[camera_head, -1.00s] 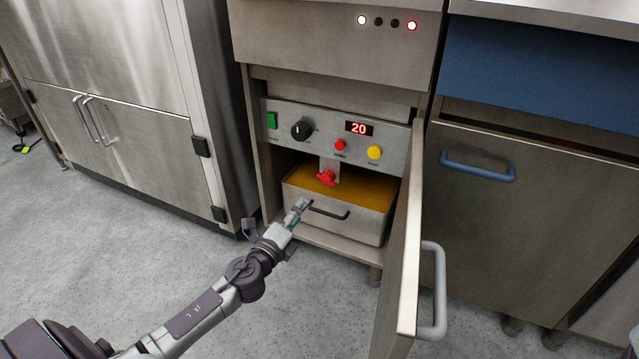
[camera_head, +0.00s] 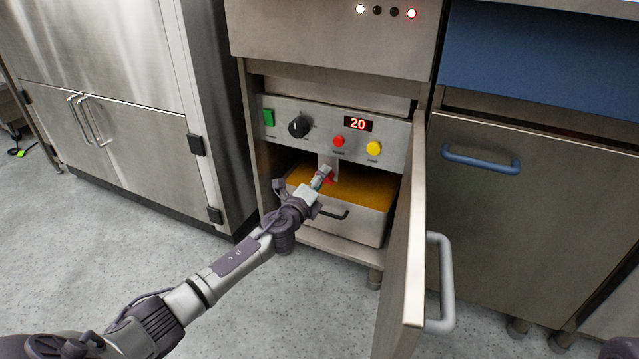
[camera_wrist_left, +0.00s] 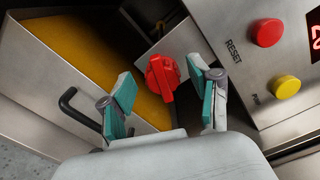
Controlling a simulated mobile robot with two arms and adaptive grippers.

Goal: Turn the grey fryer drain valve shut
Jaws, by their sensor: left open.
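The drain valve has a red handle, not grey, on a short grey pipe below the control panel. In the head view the red handle (camera_head: 331,180) is mostly hidden behind my left gripper (camera_head: 322,178). In the left wrist view the whole red handle (camera_wrist_left: 163,76) shows between the two teal-padded fingers of my left gripper (camera_wrist_left: 160,78). The fingers are open, with gaps on both sides of the handle. I cannot tell how deep the handle sits between them.
A steel pan (camera_head: 366,220) of amber oil with a black handle (camera_head: 330,214) sits below the valve. The open cabinet door (camera_head: 404,270) stands to the right. The control panel (camera_head: 390,134) above has a dial, red and yellow buttons and a display reading 20.

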